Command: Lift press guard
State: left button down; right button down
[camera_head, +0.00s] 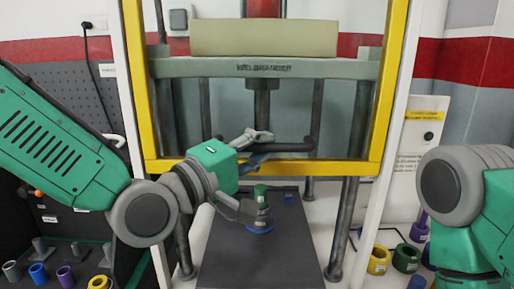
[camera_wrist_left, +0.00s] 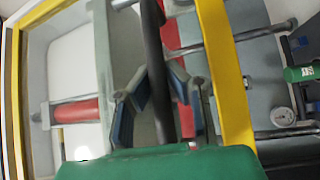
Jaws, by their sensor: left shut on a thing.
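The press guard (camera_head: 381,110) is a yellow frame with a clear middle, standing upright before the press. Its lower edge hangs above the dark base plate. A dark horizontal handle bar (camera_head: 290,146) crosses near that edge. My left gripper (camera_head: 256,146) is at the left part of this bar. In the left wrist view, the blue-padded fingers of the left gripper (camera_wrist_left: 156,105) are on both sides of the dark bar (camera_wrist_left: 154,50), shut on it. The yellow frame (camera_wrist_left: 222,75) runs alongside. My right arm shows at the right edge of the head view, but its gripper is out of view.
Colored rings, including a yellow one (camera_head: 379,260), stand at the lower right. More rings stand lower left. Press columns (camera_head: 345,225) flank the plate.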

pick_arm(q)
jog(key=shift+s+d, duration=0.25)
